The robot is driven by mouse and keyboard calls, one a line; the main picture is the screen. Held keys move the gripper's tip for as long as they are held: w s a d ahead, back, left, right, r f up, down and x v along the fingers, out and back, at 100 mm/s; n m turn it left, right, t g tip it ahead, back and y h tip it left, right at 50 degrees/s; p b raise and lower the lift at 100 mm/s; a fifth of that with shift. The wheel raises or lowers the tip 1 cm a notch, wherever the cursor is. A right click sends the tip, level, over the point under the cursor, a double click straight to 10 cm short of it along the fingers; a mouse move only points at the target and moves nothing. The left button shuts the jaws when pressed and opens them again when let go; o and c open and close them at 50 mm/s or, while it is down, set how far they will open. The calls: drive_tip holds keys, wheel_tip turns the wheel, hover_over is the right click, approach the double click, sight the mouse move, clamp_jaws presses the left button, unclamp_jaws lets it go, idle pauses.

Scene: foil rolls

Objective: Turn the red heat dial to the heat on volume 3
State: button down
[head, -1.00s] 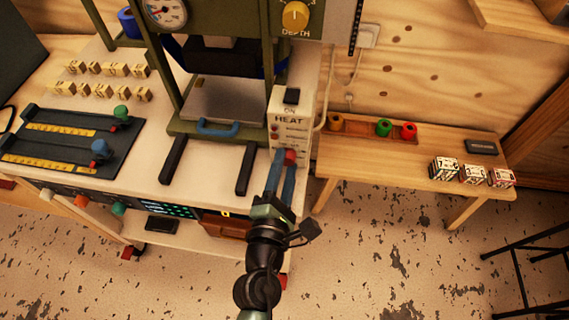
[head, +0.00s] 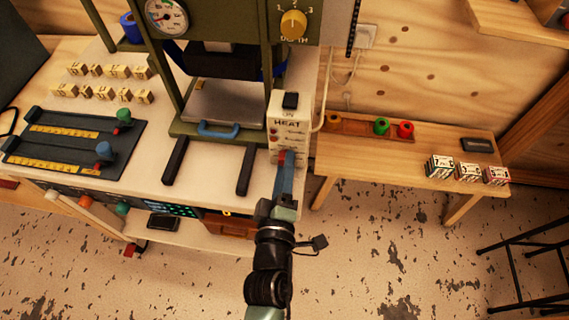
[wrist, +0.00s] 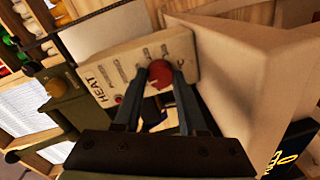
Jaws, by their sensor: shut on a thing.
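The white heat box (head: 284,128) stands at the front right of the press bench, with a black switch (head: 291,101) on top and the word HEAT on its face. The red heat dial (wrist: 160,74) sits on the face of this box in the wrist view. My gripper (wrist: 158,78) has its two fingers on either side of the dial, shut on it. In the head view my gripper (head: 284,158) reaches up to the lower part of the box and hides most of the dial. I cannot read which number the dial points to.
A yellow depth knob (head: 293,25) is on the press above. A blue handle (head: 218,130) and black rails lie left of the box. A wooden side table (head: 380,158) with foil rolls (head: 381,125) and small boxes (head: 468,171) stands to the right.

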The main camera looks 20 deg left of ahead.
drive_tip(key=m+p, duration=0.1)
drive_tip(key=m, duration=0.4)
drive_tip(key=shift+p, duration=0.3)
drive_tip(key=shift+f+m, duration=0.1)
drive_tip(key=shift+m, duration=0.2)
drive_tip(key=shift+c, duration=2.4)
unclamp_jaws()
drive_tip(key=shift+s+d, duration=0.1)
drive_tip(key=v, duration=1.2)
drive_tip(key=shift+s+d, duration=0.25)
drive_tip(key=shift+s, duration=0.05)
